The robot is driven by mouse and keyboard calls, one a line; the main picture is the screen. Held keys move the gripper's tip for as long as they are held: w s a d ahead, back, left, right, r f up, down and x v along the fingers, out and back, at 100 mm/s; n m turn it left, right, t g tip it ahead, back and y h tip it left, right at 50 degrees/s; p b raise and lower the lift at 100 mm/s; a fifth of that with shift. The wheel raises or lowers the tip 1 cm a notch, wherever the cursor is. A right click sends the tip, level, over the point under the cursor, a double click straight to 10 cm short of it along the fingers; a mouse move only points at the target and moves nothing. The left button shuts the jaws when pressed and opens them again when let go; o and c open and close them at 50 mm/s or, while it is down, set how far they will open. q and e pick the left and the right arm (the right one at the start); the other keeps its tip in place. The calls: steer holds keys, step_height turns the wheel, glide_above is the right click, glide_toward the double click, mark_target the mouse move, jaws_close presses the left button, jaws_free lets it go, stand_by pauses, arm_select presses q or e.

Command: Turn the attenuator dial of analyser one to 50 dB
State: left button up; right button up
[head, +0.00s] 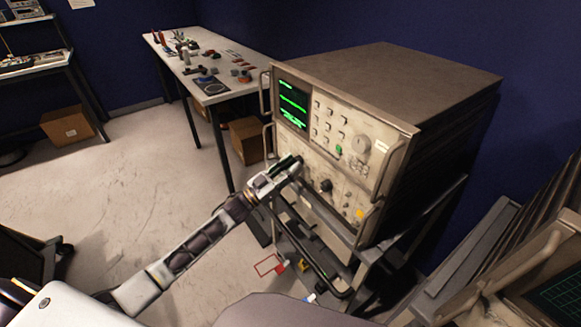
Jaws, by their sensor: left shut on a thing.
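The analyser (349,136) is a beige rack instrument with a lit green screen (294,106), standing on a dark wheeled cart. Its front panel carries buttons, a large pale dial (361,144) at the upper right and a dark knob (326,186) on the lower panel. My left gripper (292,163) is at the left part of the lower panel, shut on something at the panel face. The gripper covers what it holds, so I cannot tell which dial it is or read its setting. My right gripper is not in view.
A white workbench (222,95) with small tools stands behind at the left, with cardboard boxes below it. Another instrument (541,275) stands at the lower right. The cart's dark rail (318,262) runs below the analyser.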

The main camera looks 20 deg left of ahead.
arm_select(q)
steer(key=shift+m, duration=0.4)
steer(key=shift+w+a+r+m+g+h+b, duration=0.1)
steer(key=shift+m+g+h, duration=0.55)
steer(key=shift+m, duration=1.1)
steer(key=shift+w+a+f+m+g+h+b, duration=0.1)
steer(key=shift+m+g+h, duration=0.2)
steer(key=shift+m+g, duration=1.05)
steer(key=shift+a+r+m+g+h+b, duration=0.1)
steer(key=shift+m+g+h, duration=0.35)
steer(key=shift+m, duration=1.65)
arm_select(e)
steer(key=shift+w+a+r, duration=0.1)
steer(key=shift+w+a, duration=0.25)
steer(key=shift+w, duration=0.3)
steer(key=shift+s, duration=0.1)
arm_select(q)
steer(key=o, duration=1)
